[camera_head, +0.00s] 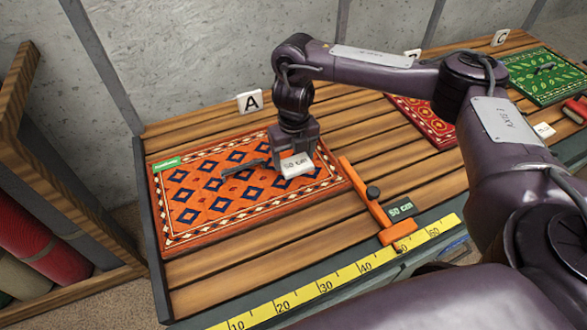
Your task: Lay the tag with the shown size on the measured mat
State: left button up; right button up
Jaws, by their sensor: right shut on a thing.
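The orange mat (190,222) with blue diamonds lies flat on the slatted table by sign A (250,101). An orange slide gauge (366,195) stands at the mat's right edge, and its small display (401,209) reads 50 cm. My right gripper (294,152) points down over the mat's right part, shut on a white tag (298,166) marked 50 cm. I cannot tell whether the tag touches the mat. My left gripper is not in view.
A yellow ruler (325,286) runs along the table's front edge. A dark slim object (243,170) lies on the orange mat. A red mat (425,121), a green mat (545,80) and another white tag (543,130) are at right. A wooden rack (60,185) with rolls stands left.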

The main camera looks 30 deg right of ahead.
aim_at(294, 160)
notch_tip(294, 160, down, 4)
jog(key=shift+a+f+b, duration=0.1)
jog(key=shift+b, duration=0.45)
jog(key=shift+f, duration=0.2)
jog(key=shift+f, duration=0.1)
jog(key=o, duration=0.9)
jog(key=shift+o, duration=0.2)
